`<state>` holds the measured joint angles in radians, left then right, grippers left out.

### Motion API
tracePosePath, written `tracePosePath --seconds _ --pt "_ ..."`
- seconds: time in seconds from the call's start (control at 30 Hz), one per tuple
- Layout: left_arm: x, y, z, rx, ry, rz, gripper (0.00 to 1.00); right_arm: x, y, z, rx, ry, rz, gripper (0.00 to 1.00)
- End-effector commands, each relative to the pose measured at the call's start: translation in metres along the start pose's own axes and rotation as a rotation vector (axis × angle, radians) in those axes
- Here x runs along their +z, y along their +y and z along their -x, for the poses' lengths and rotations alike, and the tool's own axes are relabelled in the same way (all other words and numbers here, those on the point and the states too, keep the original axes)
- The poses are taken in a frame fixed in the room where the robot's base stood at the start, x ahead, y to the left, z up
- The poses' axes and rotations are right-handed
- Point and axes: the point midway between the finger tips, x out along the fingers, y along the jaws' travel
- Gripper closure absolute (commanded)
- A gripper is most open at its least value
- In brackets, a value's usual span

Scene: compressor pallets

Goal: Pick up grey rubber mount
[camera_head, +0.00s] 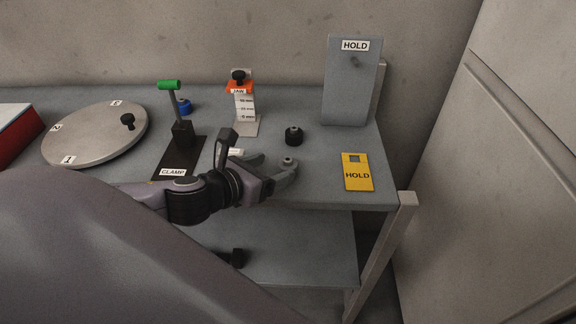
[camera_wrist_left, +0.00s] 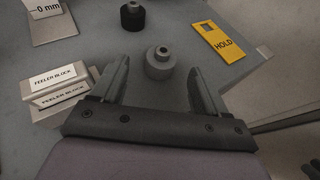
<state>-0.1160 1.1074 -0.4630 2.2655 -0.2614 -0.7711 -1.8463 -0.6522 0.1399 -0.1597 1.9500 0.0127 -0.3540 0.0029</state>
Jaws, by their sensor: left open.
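The grey rubber mount (camera_wrist_left: 160,64) is a short grey cylinder with a narrower top and a dark hole, upright on the table. In the head view its top (camera_head: 288,161) shows by the fingertips, the rest hidden by a finger. My left gripper (camera_head: 276,166) is open and empty. In the wrist view, the left gripper (camera_wrist_left: 159,74) has one finger on each side of the mount, which sits near the fingertips with gaps on both sides. A similar black mount (camera_head: 293,136) stands just behind; it also shows in the wrist view (camera_wrist_left: 132,16).
A feeler block (camera_wrist_left: 58,89) lies left of the gripper. A yellow HOLD tag (camera_head: 357,172) lies at right, near the table's edge. Behind stand a jaw gauge (camera_head: 245,112) and a grey HOLD panel (camera_head: 350,90). A clamp (camera_head: 181,133) with green handle and a round plate (camera_head: 90,137) are left.

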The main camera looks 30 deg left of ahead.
Motion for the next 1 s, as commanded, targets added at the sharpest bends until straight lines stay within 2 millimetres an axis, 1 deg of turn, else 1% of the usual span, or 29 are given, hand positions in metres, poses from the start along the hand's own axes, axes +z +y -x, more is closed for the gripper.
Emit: tracePosePath --seconds 0.2,0.3,0.43,0.63,0.67,0.7,0.77,0.8,0.83,1.0 --pt "-0.001 -0.002 -0.028 0.001 -0.003 0.004 0.26 -0.001 0.0 0.001 0.0 -0.001 0.0 0.57" --pt "-0.001 -0.003 -0.037 0.001 -0.002 0.002 0.26 -0.001 0.0 0.001 0.0 -0.001 0.0 0.57" --pt "-0.002 -0.003 -0.042 0.0 0.0 0.001 0.26 -0.001 0.0 0.001 0.0 -0.001 0.0 0.57" --pt "-0.002 -0.003 -0.042 -0.001 0.0 0.0 0.26 -0.001 0.0 0.001 0.0 0.0 0.0 0.57" --pt "-0.002 -0.003 -0.042 -0.001 0.0 0.0 0.32 -0.001 0.0 0.001 0.0 0.0 0.0 0.57" --pt "-0.002 -0.003 -0.042 -0.001 0.0 0.0 0.45 -0.001 0.0 0.0 0.0 0.0 0.0 0.57" --pt "-0.002 -0.003 -0.042 0.0 0.0 0.0 0.65 -0.002 0.0 0.0 0.0 0.001 0.0 0.57" --pt "-0.002 -0.003 -0.042 0.0 0.0 0.0 0.78 -0.002 0.0 0.0 0.0 0.001 0.0 0.57" --pt "-0.002 -0.003 -0.042 -0.001 0.0 0.0 0.87 -0.002 0.0 0.0 0.0 0.001 0.0 0.57" --pt "-0.002 -0.003 -0.042 -0.001 -0.001 0.0 0.87 -0.002 0.0 0.0 0.001 0.002 0.0 0.57"
